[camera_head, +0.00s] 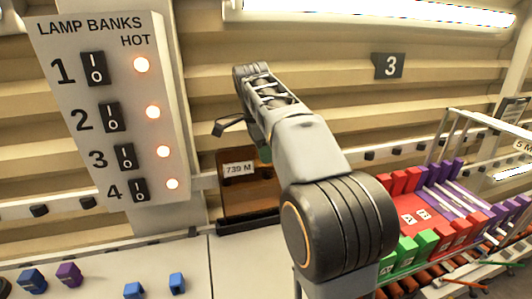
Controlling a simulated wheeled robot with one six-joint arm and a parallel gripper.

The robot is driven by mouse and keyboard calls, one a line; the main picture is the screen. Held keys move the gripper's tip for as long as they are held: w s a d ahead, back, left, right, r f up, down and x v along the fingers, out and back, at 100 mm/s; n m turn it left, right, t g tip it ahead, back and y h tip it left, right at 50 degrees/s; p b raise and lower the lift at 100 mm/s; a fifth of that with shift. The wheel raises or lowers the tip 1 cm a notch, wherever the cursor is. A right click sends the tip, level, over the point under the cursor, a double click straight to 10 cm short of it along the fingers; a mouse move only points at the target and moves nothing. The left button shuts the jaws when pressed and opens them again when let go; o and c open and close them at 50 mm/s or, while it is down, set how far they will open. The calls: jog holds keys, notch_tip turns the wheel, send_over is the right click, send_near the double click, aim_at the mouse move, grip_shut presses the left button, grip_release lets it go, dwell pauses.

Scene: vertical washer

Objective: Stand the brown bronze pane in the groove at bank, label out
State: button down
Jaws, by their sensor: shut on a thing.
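The brown bronze pane (234,196) is upright in the middle of the view, with its white label "739 M" facing me. Its lower edge meets a black grooved bar (246,225) on the white ledge. I cannot tell whether it sits fully down in the groove. My gripper (263,152) is at the pane's upper part and is shut on it. My own arm hides the pane's right side and most of the fingers.
A lamp bank panel (90,150) with switches and lit lamps stands at left. Blue and purple blocks (68,273) lie on the ledge at lower left. A rack with red, green and purple holders (420,215) is at right.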

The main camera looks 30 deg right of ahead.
jog(key=shift+f, duration=0.15)
jog(key=c, duration=1.2)
grip_release()
notch_tip(320, 180, up, 7)
jog(key=p, duration=0.1)
jog(key=shift+w+a+r, duration=0.2)
jog(key=shift+w+a, duration=0.25)
jog(key=shift+s+f, duration=0.1)
